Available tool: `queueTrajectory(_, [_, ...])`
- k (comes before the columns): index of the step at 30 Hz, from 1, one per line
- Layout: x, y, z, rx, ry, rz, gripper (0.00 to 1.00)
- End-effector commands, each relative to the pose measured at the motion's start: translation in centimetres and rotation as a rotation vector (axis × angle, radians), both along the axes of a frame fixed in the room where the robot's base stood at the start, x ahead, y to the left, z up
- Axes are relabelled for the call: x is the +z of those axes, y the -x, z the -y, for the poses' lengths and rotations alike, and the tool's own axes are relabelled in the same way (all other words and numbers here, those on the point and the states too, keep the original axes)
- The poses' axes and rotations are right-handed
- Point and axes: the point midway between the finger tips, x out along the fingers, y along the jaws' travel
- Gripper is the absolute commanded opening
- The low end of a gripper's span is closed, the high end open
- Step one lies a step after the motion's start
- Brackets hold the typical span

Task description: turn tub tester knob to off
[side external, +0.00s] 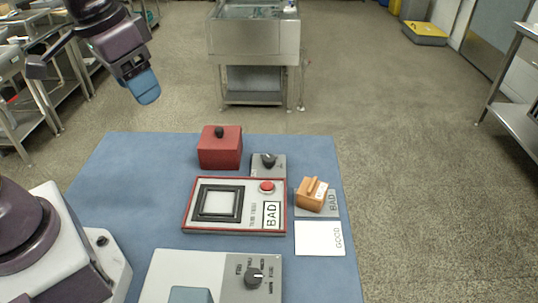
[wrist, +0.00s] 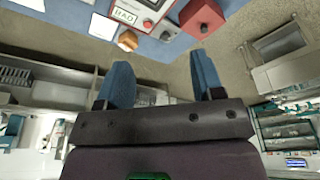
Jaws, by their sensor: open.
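A tester panel (side external: 236,226) with a red rim, a dark square frame, a red button (side external: 267,186) and a "BAD" display lies mid-table. A small grey plate with a black knob (side external: 268,160) sits just behind it. Another black dial knob (side external: 253,275) with a pale pointer and printed labels is on the grey part of a box at the front. I cannot tell which knob is the tub tester's. My gripper (side external: 147,88) is in the air beyond the table's back left, apart from both knobs. In the wrist view its blue fingers (wrist: 160,85) are open and empty.
A red box (side external: 219,150) with a black top knob stands at the back. An orange block (side external: 311,196) with a label rests on a grey "BAD" card, behind a white "GOOD" card (side external: 319,240). The blue table's left part (side external: 135,165) is clear.

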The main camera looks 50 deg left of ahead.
Motion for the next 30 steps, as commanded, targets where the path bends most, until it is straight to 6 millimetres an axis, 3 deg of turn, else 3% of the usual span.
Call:
queueTrajectory(8, [-4.4, -8.9, 0.4, 0.082, 0.013, -0.174, 0.61])
queueTrajectory(15, [-11.0, -16.4, 0.8, 0.205, 0.018, -0.278, 0.61])
queueTrajectory(21, [-16.6, -21.5, 1.1, 0.337, 0.022, -0.311, 0.61])
queueTrajectory(24, [-17.6, -23.8, 1.2, 0.407, 0.033, -0.289, 0.61])
queueTrajectory(27, [-16.1, -25.6, 1.3, 0.469, 0.054, -0.236, 0.61])
queueTrajectory(30, [-16.3, -25.6, 1.3, 0.516, 0.059, -0.239, 0.61])
